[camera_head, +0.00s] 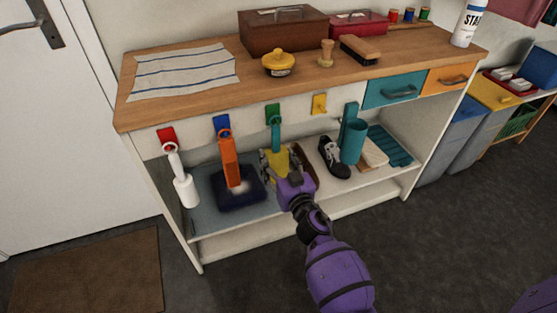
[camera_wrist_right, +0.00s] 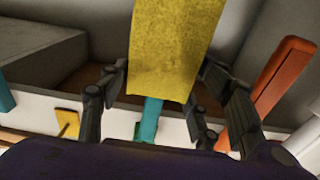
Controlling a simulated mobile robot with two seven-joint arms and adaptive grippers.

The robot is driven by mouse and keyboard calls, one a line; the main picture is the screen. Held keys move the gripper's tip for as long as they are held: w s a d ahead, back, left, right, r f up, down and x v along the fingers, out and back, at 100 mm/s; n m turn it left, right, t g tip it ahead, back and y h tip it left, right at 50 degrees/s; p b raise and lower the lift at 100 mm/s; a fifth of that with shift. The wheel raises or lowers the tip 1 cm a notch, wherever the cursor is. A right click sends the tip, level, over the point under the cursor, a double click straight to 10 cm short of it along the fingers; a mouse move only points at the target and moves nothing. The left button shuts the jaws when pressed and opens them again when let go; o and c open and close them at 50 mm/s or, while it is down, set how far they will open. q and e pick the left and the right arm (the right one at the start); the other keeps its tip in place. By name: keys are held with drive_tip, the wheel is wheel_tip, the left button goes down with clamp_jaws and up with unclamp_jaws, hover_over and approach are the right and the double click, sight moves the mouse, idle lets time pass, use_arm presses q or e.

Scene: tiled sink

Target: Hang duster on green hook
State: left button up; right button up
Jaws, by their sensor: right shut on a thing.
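The duster (camera_head: 278,162) has a yellow head and a teal handle with a ring at its top. It hangs upright in front of the bench edge, its ring at the green hook (camera_head: 272,109). I cannot tell whether the ring is around the hook or just in front of it. My right gripper (camera_head: 276,166) is shut on the duster at its yellow head. The right wrist view shows the yellow head (camera_wrist_right: 175,50) between the dark fingers, with the teal handle (camera_wrist_right: 151,120) beyond it. My left gripper is not in view.
A white brush (camera_head: 185,188) is at the red hook (camera_head: 167,138), and an orange-handled brush (camera_head: 231,165) at the blue hook (camera_head: 221,124), close left of the duster. The yellow hook (camera_head: 319,104) is bare. A shoe (camera_head: 333,158) and teal holder (camera_head: 352,140) stand right.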

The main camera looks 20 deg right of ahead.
idle(0.4)
drive_tip(key=o, duration=1)
drive_tip(key=shift+o, duration=0.8)
drive_tip(key=shift+s, duration=0.15)
